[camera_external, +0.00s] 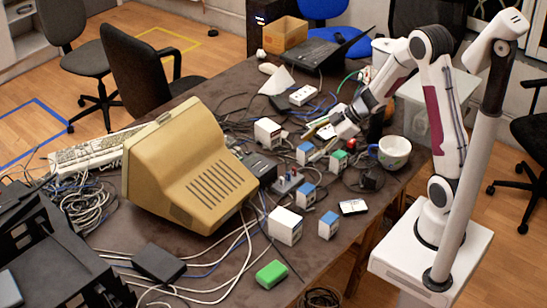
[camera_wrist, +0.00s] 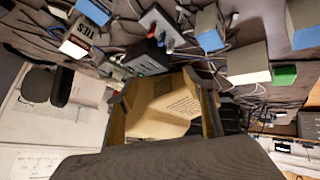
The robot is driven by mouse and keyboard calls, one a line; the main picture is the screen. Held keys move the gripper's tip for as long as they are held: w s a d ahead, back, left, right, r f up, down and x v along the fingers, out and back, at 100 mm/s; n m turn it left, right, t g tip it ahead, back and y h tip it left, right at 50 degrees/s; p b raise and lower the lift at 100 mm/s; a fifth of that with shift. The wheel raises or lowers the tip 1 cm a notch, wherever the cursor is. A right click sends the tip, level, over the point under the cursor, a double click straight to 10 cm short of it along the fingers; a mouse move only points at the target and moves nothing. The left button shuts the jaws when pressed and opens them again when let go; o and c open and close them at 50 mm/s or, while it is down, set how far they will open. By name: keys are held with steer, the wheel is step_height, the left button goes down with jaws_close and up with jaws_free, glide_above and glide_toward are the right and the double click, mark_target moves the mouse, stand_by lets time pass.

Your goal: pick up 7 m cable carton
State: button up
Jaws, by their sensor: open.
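Several small white cartons with coloured faces stand on the dark table; their print is too small to tell which is the 7 m cable carton. In the external view, a blue-marked carton (camera_external: 305,153) and a green-marked carton (camera_external: 338,161) stand close to my gripper (camera_external: 315,143). Other blue-marked cartons (camera_external: 306,195) (camera_external: 328,225) stand nearer the front. My gripper is open and looks empty, above or beside the nearest cartons; the exact gap cannot be told. The wrist view shows a blue-marked carton (camera_wrist: 210,28) and a lettered carton (camera_wrist: 78,42) near its top.
A large beige monitor (camera_external: 190,170) stands left of the cartons. A white cup (camera_external: 393,152) is right of my gripper. Plain-sided white boxes (camera_external: 284,226) (camera_external: 267,133), a green block (camera_external: 271,274) and loose cables crowd the table.

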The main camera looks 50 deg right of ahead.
steer(key=s+a+f+n+g+y, duration=0.2)
steer(key=s+a+f+g+y, duration=0.25)
steer(key=s+f, duration=0.25)
steer(key=n+g+y, duration=0.1)
steer(key=g+y, duration=0.2)
steer(key=g, duration=0.1)
glide_toward(332, 214)
steer(key=shift+t, duration=0.25)
steer(key=x, duration=0.4)
steer(key=shift+f, duration=0.1)
steer(key=shift+s+y, duration=0.25)
steer(key=shift+s, duration=0.15)
steer(key=shift+a, duration=0.15)
steer(key=shift+x, duration=1.15)
steer(key=shift+f, duration=0.1)
steer(key=shift+x, duration=2.6)
steer(key=shift+w, duration=0.15)
